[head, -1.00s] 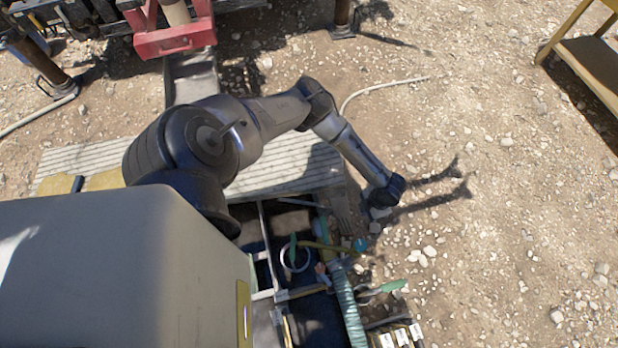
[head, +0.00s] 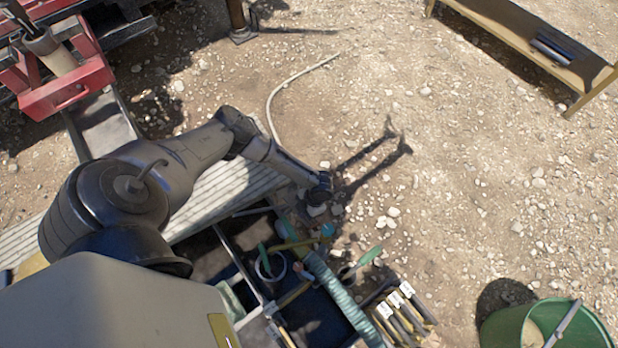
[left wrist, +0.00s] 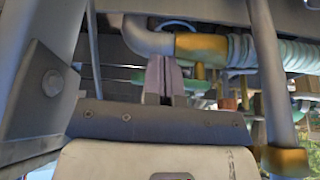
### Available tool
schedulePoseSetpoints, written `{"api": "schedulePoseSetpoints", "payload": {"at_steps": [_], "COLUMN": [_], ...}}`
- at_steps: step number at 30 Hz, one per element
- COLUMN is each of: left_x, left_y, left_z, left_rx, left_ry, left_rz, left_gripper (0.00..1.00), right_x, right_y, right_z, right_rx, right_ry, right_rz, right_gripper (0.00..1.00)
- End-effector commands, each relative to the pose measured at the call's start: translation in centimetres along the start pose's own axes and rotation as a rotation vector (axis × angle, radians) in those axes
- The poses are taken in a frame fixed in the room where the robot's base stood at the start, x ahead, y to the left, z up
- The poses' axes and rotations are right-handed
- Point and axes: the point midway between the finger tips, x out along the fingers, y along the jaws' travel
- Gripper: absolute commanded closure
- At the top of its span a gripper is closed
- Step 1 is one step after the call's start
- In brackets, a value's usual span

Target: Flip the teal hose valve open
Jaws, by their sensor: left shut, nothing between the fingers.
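A ribbed teal hose (head: 342,298) runs through the tool bin, with a small round teal piece (head: 327,230) near its upper end. I cannot tell whether that piece is the valve handle. The hose also shows at right in the left wrist view (left wrist: 292,53), joined to a brass collar (left wrist: 200,47) and a grey elbow pipe. My left gripper (left wrist: 165,68) is shut and empty, with its fingertips just below the elbow and collar; contact is unclear. In the head view, my left arm ends above the bin's upper edge and its fingertips are hidden. My right gripper is not in view.
The bin (head: 238,262) holds a white ring and green-handled tools. Several brushes (head: 402,312) lie beside it. A green bucket (head: 545,325) stands at lower right, a bench (head: 530,40) at upper right. Grey bars frame the left wrist view closely. Gravel at right is mostly open.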

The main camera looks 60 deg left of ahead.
Motion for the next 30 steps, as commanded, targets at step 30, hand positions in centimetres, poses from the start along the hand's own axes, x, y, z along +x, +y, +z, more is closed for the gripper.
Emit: {"api": "schedulePoseSetpoints", "payload": {"at_steps": [30], "left_x": [2.0], "left_y": [0.3], "left_z": [-5.3], "left_rx": [-0.081], "left_ry": [0.003], "left_rz": [-0.032], "left_gripper": [1.0], "right_x": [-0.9], "right_y": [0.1], "right_z": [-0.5], "right_rx": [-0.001], "right_ry": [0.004], "right_rz": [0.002], "right_gripper": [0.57]}}
